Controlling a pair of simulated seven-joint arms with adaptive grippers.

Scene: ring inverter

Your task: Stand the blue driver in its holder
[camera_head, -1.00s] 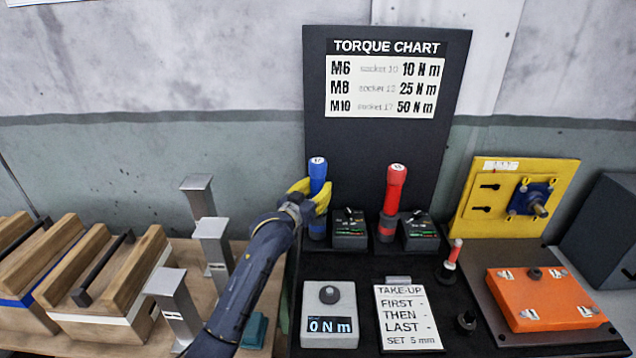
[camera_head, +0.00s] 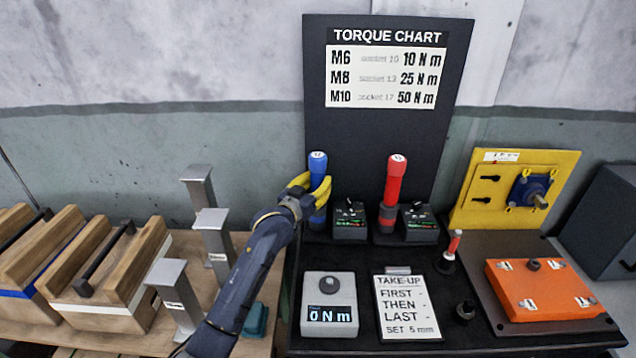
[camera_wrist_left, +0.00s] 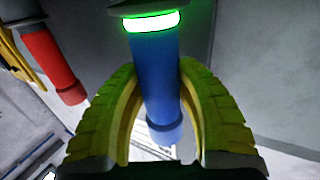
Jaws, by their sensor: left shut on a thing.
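The blue driver (camera_head: 318,166) is upright at the back left of the dark bench, beside the torque chart board. My left gripper (camera_head: 309,188) has its yellow fingers around the blue driver's body. In the left wrist view the blue driver (camera_wrist_left: 155,82) passes between the two yellow fingers (camera_wrist_left: 160,110), and a ring on it glows green. The blue driver's lower end is at its holder (camera_head: 316,222); how deep it sits is hard to tell. My right gripper is in no view.
A red driver (camera_head: 394,182) stands to the right, with small dark control boxes (camera_head: 349,220) beside the drivers. In front are a torque display (camera_head: 329,304) and a TAKE-UP card (camera_head: 405,308). Metal posts (camera_head: 214,240) and wooden boxes (camera_head: 100,275) stand left. An orange plate (camera_head: 540,290) lies right.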

